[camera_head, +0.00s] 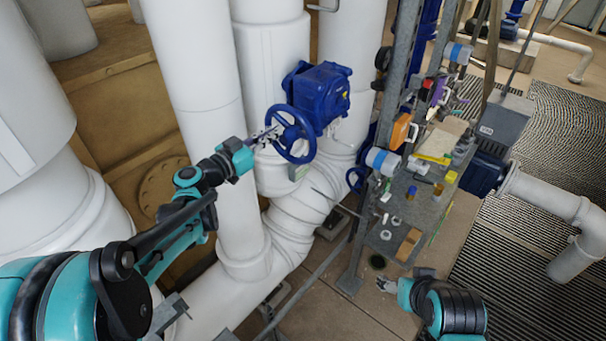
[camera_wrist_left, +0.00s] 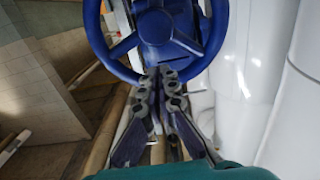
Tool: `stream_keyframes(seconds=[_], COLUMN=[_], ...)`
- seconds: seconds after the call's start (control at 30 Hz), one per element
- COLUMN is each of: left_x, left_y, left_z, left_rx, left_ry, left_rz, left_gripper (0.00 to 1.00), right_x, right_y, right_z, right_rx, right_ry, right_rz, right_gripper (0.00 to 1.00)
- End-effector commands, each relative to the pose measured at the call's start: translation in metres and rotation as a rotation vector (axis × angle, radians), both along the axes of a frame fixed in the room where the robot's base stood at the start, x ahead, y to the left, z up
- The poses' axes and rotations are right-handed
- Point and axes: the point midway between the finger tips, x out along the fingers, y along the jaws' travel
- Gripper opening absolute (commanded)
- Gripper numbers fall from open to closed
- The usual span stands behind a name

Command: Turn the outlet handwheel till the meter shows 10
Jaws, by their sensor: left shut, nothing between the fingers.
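The blue handwheel (camera_head: 291,134) sits on a blue valve gearbox (camera_head: 318,97) in front of the white pipes. In the left wrist view the handwheel (camera_wrist_left: 101,47) fills the top, with its hub and spokes showing. My left gripper (camera_head: 268,136) reaches to the left side of the wheel. In the left wrist view its fingers (camera_wrist_left: 163,75) are together, with their tips overlapping the lower rim in the picture; I cannot tell whether they touch it. My right gripper (camera_head: 385,284) is low in the head view, small and apart from the wheel. I cannot make out a meter reading.
A steel rack with a shelf (camera_head: 405,215) of tools and small parts stands right of the valve. Large white pipes (camera_head: 190,70) crowd the left and middle. A second, smaller blue handwheel (camera_head: 355,179) sits behind the rack post. Grating floor (camera_head: 530,250) lies at right.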

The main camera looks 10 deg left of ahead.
Motion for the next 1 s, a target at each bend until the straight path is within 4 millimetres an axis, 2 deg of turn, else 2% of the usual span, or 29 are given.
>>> stream_keyframes(seconds=[0.5, 1.0], left_x=[-0.050, -0.053], left_y=[0.034, 0.035], left_z=[0.000, 0.000], left_rx=[0.000, 0.000], left_ry=[0.000, 0.000], left_rz=[0.001, -0.001], left_gripper=[0.00, 0.00], right_x=[0.000, 0.000], right_y=[0.000, 0.000], right_z=[0.003, 0.003], right_rx=[0.000, 0.000], right_ry=[0.000, 0.000], right_rz=[0.000, 0.000], right_gripper=[0.70, 0.70])
